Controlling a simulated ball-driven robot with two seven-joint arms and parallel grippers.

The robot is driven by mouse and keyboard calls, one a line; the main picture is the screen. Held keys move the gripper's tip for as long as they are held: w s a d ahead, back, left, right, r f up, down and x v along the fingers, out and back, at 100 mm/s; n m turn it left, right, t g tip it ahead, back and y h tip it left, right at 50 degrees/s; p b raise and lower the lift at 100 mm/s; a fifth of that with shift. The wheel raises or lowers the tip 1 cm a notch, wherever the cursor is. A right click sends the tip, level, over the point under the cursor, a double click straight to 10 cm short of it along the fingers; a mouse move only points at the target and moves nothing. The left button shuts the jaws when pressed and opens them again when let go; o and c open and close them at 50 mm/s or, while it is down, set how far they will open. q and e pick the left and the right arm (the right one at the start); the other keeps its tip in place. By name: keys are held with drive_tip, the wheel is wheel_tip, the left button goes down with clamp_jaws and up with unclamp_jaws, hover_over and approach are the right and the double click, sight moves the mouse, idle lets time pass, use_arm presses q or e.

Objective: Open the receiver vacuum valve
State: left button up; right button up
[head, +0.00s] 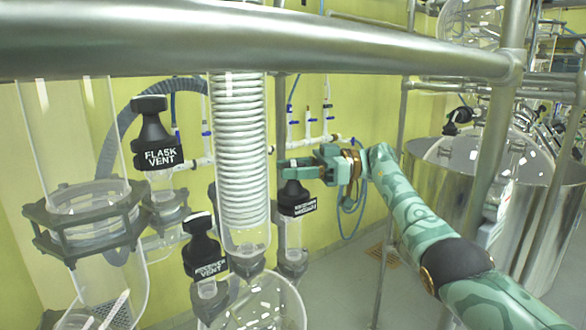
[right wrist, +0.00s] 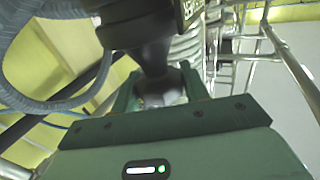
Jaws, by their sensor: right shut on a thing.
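The receiver vacuum valve (head: 297,202) is a black valve with a two-line white label, too small to read surely. It stands on a glass fitting right of the coiled condenser. My right gripper (head: 289,168) comes in from the right and is shut on the top of its black handle. In the right wrist view my right gripper (right wrist: 160,92) has its two green fingers on either side of the black handle (right wrist: 153,55). The handle's upper end is hidden behind the fingers in the head view. My left gripper is out of view.
The receiver vent valve (head: 204,250) and flask vent valve (head: 155,140) stand to the left. The glass condenser (head: 240,150) is close beside the gripper. A metal rail (head: 260,40) crosses above. A large steel vessel (head: 445,165) stands at right.

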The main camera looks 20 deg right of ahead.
idle(0.3)
drive_tip(key=o, duration=1)
drive_tip(key=shift+r, duration=0.1)
drive_tip(key=shift+r, duration=0.35)
drive_tip(key=s+r+b, duration=0.1)
drive_tip(key=r, duration=0.1)
drive_tip(key=s+a+r+b, duration=0.1)
drive_tip(key=s+r+b, duration=0.2)
drive_tip(key=r, duration=0.2)
drive_tip(key=shift+s+a, duration=0.15)
drive_tip(key=s+a+r+b, duration=0.2)
drive_tip(key=s+r, duration=0.3)
drive_tip(key=s, duration=0.4)
drive_tip(key=shift+a+b, duration=0.35)
drive_tip(key=shift+b, duration=0.45)
